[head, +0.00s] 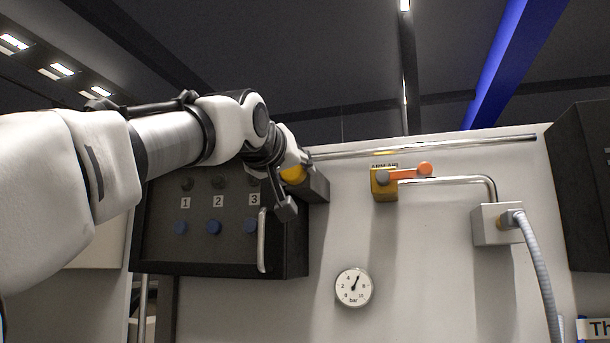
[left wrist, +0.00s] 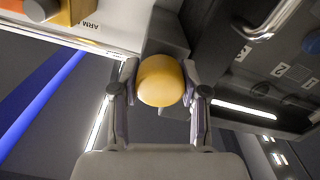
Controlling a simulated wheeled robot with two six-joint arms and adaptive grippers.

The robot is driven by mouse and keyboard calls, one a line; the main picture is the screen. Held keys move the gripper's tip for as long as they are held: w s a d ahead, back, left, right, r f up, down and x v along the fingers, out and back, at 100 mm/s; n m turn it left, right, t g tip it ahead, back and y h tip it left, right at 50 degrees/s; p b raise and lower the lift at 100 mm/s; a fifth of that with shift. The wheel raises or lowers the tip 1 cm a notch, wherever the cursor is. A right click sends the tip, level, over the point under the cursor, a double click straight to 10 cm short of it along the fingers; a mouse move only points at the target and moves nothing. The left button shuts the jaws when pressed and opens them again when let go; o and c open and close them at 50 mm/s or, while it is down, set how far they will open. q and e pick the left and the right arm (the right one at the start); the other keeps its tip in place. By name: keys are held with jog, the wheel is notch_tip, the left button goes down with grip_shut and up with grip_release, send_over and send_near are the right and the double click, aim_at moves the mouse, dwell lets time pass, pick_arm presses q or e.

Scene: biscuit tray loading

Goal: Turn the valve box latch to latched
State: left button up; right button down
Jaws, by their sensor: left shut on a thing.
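The black valve box (head: 220,255) hangs on the pale wall, with a dark grey latch block (head: 318,185) at its upper right side. The latch's yellow knob (head: 293,174) is partly covered by my gripper in the head view. In the left wrist view the round yellow knob (left wrist: 160,80) lies between both fingers, in front of the grey block (left wrist: 168,32). My left gripper (head: 287,190) is shut on this knob; the wrist view shows the gripper (left wrist: 160,95) with a finger on each side. Whether the latch is latched cannot be told. My right gripper is not in view.
On the valve box are blue knobs (head: 213,227) under number labels and a metal handle (head: 263,240). To the right are a yellow valve with an orange-ended lever (head: 424,169), a pipe, a grey socket box (head: 487,225) with a hose, and a pressure gauge (head: 354,288).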

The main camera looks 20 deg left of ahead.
pick_arm(q)
jog(key=n, duration=0.3)
jog(key=shift+n, duration=0.4)
jog(key=n, duration=0.3)
jog(key=shift+n, duration=0.4)
jog(key=n, duration=0.3)
jog(key=shift+a, duration=0.1)
jog(key=shift+f+n, duration=0.1)
jog(key=shift+n, duration=1.9)
jog(key=o, duration=1.2)
jog(key=shift+c, duration=0.2)
jog(key=shift+s+a, duration=0.1)
